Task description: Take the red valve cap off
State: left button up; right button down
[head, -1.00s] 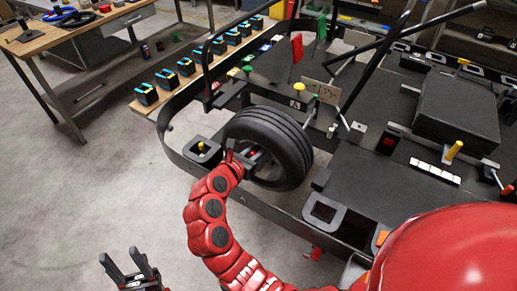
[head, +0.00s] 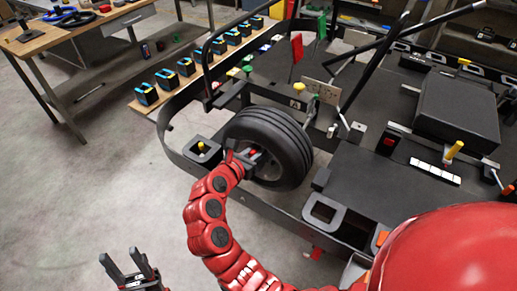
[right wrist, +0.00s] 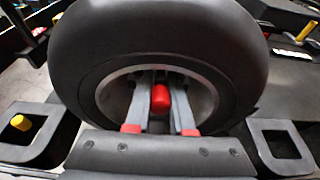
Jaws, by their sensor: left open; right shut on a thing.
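The red valve cap (right wrist: 160,98) is in front of the wheel hub in the right wrist view, between the two fingers of my right gripper (right wrist: 159,108). The gripper is shut on it. In the head view the right gripper (head: 248,158) reaches into the near face of the black wheel (head: 275,130), and a bit of red shows at the fingers. The cap's base and the valve stem are hidden, so I cannot tell whether they touch. My left gripper (head: 131,264) is open and empty, low at the left, away from the kart.
The kart's black frame (head: 185,155) surrounds the wheel. Square black holders stand either side, the left one (right wrist: 40,128) with a yellow knob and the right one (right wrist: 283,146) empty. A wooden workbench (head: 75,32) is at the upper left. The floor at left is clear.

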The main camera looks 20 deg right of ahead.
jog(key=shift+s+a, duration=0.1)
jog(key=shift+a, duration=0.05)
jog(key=shift+b+v, duration=0.75)
jog(key=shift+v, duration=2)
jog(key=shift+s+f, duration=0.1)
jog(key=shift+f, duration=0.1)
